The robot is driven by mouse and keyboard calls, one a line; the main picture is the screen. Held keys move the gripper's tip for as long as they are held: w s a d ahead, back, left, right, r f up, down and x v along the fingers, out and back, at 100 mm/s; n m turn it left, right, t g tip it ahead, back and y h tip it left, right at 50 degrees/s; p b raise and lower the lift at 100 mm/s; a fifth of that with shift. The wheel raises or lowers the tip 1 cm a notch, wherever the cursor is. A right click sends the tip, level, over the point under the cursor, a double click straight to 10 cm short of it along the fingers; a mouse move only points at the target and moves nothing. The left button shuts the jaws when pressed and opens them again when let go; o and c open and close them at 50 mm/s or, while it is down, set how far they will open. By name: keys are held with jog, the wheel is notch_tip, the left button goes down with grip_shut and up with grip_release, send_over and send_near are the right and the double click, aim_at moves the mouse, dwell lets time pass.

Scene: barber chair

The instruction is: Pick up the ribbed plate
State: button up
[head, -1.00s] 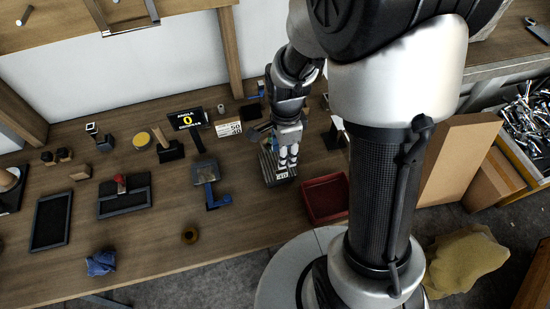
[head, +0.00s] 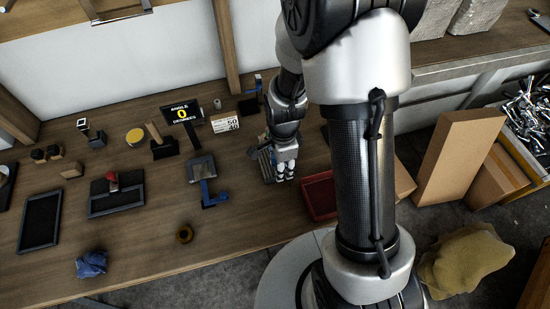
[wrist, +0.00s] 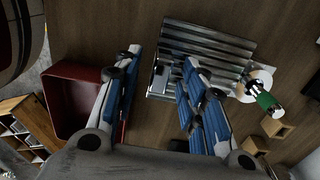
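The ribbed plate (wrist: 208,42) is a grey metal piece with long parallel ribs, lying on the wooden bench in the wrist view. I cannot tell whether a finger touches the plate.
A red bin (head: 319,197) stands close to the right of my gripper, at the left in the wrist view. A green-and-white cylinder (wrist: 264,98) and small wooden blocks (wrist: 275,128) lie beside the plate. A blue-handled tool (head: 208,194) lies left; bare bench is in front.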

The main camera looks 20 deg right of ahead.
jog(key=shift+c, duration=0.3)
grip_shut()
dwell(0.3)
